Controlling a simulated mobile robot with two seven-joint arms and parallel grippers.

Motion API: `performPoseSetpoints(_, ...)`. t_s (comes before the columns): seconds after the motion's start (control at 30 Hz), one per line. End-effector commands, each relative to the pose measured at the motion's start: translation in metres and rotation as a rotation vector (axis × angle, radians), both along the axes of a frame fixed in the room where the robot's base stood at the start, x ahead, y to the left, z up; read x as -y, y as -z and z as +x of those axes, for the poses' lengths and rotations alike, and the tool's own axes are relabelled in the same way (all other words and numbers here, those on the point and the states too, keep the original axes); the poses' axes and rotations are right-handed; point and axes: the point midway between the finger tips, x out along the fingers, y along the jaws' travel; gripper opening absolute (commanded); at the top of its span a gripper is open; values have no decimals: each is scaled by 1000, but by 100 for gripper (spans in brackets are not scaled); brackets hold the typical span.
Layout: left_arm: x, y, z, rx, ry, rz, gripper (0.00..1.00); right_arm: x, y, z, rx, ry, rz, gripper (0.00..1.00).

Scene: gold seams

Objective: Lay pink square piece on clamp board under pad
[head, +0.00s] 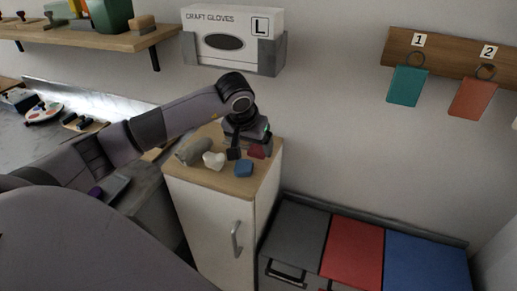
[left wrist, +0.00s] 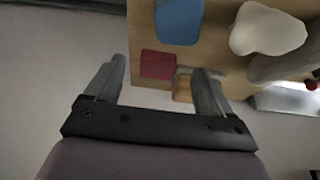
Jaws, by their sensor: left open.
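A dark pink square piece (head: 257,151) lies on the wooden top of a white cabinet, near the back right, partly hidden by my left gripper (head: 248,149). In the left wrist view the pink piece (left wrist: 157,65) lies flat, between and just beyond the fingertips of my open left gripper (left wrist: 160,75). The fingers do not touch it as far as I can tell. A small orange-brown wooden thing with a grey part (left wrist: 183,90) shows beside the right finger, partly hidden. I cannot make out a clamp board or pad for certain. My right gripper is not in view.
A blue piece (head: 244,168), a white heart-like piece (head: 213,160) and a grey lump (head: 194,150) share the cabinet top (head: 231,187). A glove box (head: 233,34) hangs above. Grey, red (head: 354,248) and blue lids stand lower right.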

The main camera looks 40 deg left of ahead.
Motion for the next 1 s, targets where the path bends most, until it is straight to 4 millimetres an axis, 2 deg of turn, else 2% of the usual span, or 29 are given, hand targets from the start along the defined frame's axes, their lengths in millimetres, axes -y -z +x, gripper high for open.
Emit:
performPoseSetpoints(0.23, -3, 28, 13, -1, -1, -4, 83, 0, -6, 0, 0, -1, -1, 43)
performPoseSetpoints(0.5, -3, 32, 14, 0, 0, -3, 83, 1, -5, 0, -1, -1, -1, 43)
performPoseSetpoints(0.53, -3, 32, 14, 0, 0, -3, 80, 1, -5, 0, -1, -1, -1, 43)
performPoseSetpoints(0.7, -3, 31, 14, 1, 0, -3, 24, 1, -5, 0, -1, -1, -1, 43)
performPoseSetpoints(0.73, -3, 31, 14, 1, 0, -3, 20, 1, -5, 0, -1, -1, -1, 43)
performPoseSetpoints(0.77, -3, 31, 14, 1, 0, -3, 20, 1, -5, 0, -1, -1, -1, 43)
performPoseSetpoints(0.8, -3, 31, 14, 2, 1, -4, 14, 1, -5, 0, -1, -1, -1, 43)
performPoseSetpoints(1.0, -3, 31, 14, 2, 0, -4, 14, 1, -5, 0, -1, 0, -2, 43)
